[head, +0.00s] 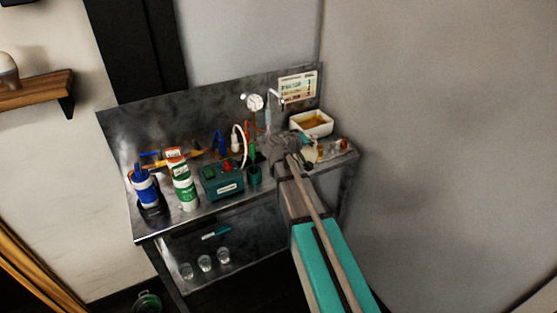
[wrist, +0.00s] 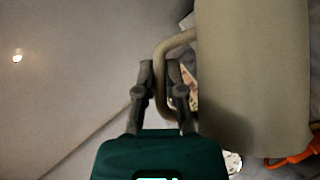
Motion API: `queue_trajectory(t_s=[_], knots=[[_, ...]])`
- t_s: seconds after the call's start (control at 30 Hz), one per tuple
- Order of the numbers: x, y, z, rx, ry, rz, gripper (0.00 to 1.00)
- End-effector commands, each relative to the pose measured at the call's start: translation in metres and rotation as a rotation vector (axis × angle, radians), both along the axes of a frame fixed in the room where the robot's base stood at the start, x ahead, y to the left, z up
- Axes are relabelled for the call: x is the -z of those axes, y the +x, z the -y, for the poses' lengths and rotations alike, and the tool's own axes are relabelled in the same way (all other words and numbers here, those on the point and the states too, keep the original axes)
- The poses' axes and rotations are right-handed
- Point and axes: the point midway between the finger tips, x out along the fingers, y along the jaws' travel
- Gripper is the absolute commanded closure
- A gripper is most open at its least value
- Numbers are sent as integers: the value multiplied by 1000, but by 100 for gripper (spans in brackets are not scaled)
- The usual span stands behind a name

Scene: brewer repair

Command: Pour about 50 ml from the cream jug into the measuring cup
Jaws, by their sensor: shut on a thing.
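The cream jug (wrist: 255,75) fills the right of the wrist view as a large, smooth cream body with a curved handle. My gripper (wrist: 165,68) is shut on the handle at the jug's left side. The jug's mouth and contents are not visible there. In the head view my gripper (head: 283,148) is over the right part of the metal bench, and my arm hides part of what is there. Three small clear cups (head: 204,263) stand on the lower shelf; I cannot tell whether one is the measuring cup.
The metal bench (head: 218,213) holds a blue-capped bottle (head: 146,190), a green-and-white bottle (head: 184,188), a teal box (head: 222,182) and a white tray with amber contents (head: 312,124). A round gauge (head: 255,102) stands at the back. Walls close in behind and right.

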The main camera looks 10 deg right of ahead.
Motion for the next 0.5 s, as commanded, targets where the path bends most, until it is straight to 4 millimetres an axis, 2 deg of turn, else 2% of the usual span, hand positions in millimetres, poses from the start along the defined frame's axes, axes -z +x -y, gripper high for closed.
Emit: queue_trajectory(t_s=[0.5], knots=[[-5, 1, -5, 0, -58, -11, 100]])
